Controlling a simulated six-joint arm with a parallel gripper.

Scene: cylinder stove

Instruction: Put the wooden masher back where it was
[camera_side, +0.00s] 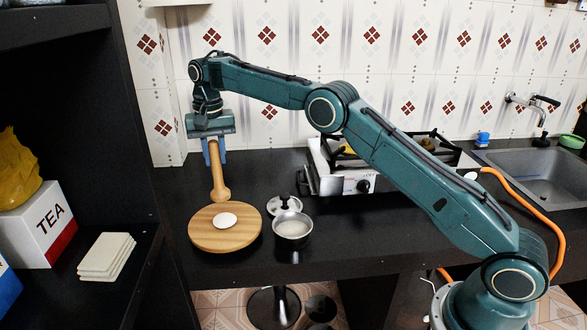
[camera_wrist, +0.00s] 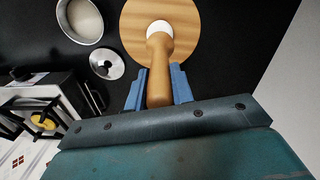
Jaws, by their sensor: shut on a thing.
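The wooden masher (camera_side: 217,170) hangs nearly upright, slightly tilted, from my gripper (camera_side: 211,150), with its knobbed end down. In the wrist view my gripper (camera_wrist: 159,88) has its blue fingers on both sides of the masher's handle (camera_wrist: 159,75), shut on it. Below is a round wooden board (camera_side: 205,238) with a white disc-shaped patch (camera_side: 225,220) on it. In the wrist view the masher's end is over the board (camera_wrist: 185,50) and covers part of the white patch (camera_wrist: 159,27).
A metal pot (camera_side: 292,230) with white contents stands right of the board, with its lid (camera_side: 284,206) behind it. A gas stove (camera_side: 345,180) is further back right, and a sink (camera_side: 540,175) beyond. A dark shelf with a tea box (camera_side: 38,222) stands left.

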